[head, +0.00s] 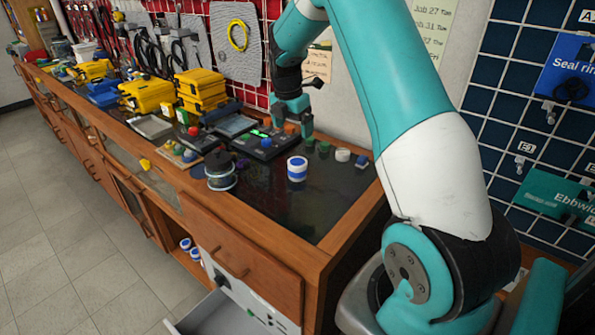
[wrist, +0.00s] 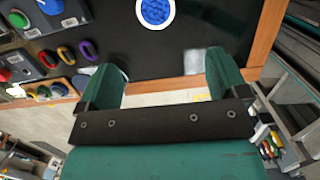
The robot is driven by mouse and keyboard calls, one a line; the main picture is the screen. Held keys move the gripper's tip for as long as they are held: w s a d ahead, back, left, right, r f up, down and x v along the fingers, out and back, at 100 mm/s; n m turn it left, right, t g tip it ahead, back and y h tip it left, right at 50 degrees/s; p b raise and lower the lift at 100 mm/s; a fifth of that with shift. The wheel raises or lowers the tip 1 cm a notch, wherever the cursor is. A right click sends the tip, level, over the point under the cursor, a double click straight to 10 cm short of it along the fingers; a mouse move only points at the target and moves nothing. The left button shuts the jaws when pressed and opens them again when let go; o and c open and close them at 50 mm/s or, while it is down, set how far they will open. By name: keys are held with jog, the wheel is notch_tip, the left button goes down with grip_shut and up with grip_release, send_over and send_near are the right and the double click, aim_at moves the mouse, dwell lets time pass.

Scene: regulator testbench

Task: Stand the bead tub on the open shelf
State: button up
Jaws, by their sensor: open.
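The bead tub (head: 297,168), white with a blue band, stands upright on the dark bench top near its right end. In the wrist view the tub (wrist: 155,12) shows from above, full of blue beads and cut by the top edge. My gripper (head: 294,116) is above the bench, up and behind the tub in the head view. In the wrist view my gripper (wrist: 165,78) is open, with nothing between its fingers and the tub beyond them. The open shelf (head: 178,228) is a low opening in the bench front, holding similar blue-and-white tubs (head: 187,243).
A wire spool (head: 220,172) stands left of the tub. A black device (head: 265,143) and small coloured caps (head: 324,147) lie behind it. Yellow cases (head: 200,88) stand farther left. A drawer (head: 212,315) is pulled out below, right of the shelf. The floor (head: 60,215) is clear.

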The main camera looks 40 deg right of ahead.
aim_at(297, 161)
jog(key=f+p, duration=0.1)
jog(key=f, duration=0.2)
jog(key=d+f+p, duration=0.1)
jog(key=f, duration=0.7)
jog(key=shift+w+d+p, duration=0.1)
jog(key=shift+d+p, duration=0.2)
jog(key=shift+p, duration=0.1)
jog(key=f, duration=0.1)
jog(key=f+p, duration=0.1)
jog(key=d+f+p, duration=0.1)
jog(key=f, duration=0.1)
jog(key=shift+w+d, duration=0.1)
jog(key=shift+w, duration=0.25)
jog(key=shift+f, duration=0.65)
jog(key=c, duration=1.1)
jog(key=shift+r, duration=0.1)
